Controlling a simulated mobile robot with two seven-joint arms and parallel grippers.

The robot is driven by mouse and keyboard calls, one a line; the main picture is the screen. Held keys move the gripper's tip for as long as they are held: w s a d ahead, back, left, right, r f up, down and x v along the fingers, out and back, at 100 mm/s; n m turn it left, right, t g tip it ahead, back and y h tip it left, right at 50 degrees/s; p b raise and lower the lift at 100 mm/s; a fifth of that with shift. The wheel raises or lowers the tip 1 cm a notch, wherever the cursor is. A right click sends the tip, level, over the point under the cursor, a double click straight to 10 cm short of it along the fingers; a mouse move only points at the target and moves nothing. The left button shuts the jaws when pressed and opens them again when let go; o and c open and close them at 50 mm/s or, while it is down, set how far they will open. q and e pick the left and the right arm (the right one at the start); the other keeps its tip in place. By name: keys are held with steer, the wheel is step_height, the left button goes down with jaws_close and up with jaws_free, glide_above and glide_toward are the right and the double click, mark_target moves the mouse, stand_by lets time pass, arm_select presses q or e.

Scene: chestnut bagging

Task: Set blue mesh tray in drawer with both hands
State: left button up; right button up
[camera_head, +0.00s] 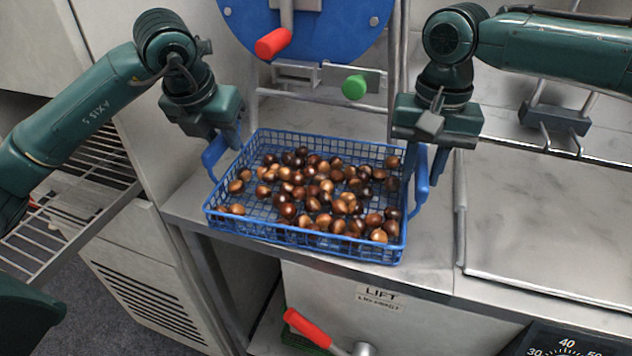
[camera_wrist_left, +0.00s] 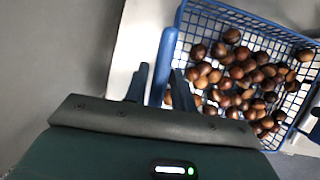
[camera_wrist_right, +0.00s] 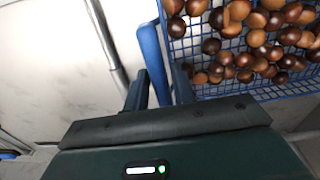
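The blue mesh tray (camera_head: 305,238) sits on a steel counter near its front edge, filled with brown chestnuts. It has a blue handle on each short side. My left gripper (camera_head: 226,138) is at the left handle (camera_head: 213,155); in the left wrist view that handle (camera_wrist_left: 163,62) passes between the parted fingers. My right gripper (camera_head: 428,150) is at the right handle (camera_head: 421,178); in the right wrist view that handle (camera_wrist_right: 153,60) lies between the parted fingers. Both grippers look open around the handles. I cannot make out a drawer for certain.
A wire rack (camera_head: 75,205) sticks out at the left, lower than the counter. A red lever (camera_head: 308,328) is below the front. Bare counter (camera_head: 545,225) lies right.

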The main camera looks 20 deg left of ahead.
arm_select(q)
jaws_close()
arm_select(e)
jaws_close()
arm_select(q)
steer(key=shift+r, duration=0.1)
arm_select(e)
steer(key=shift+r, duration=0.1)
stand_by(0.6)
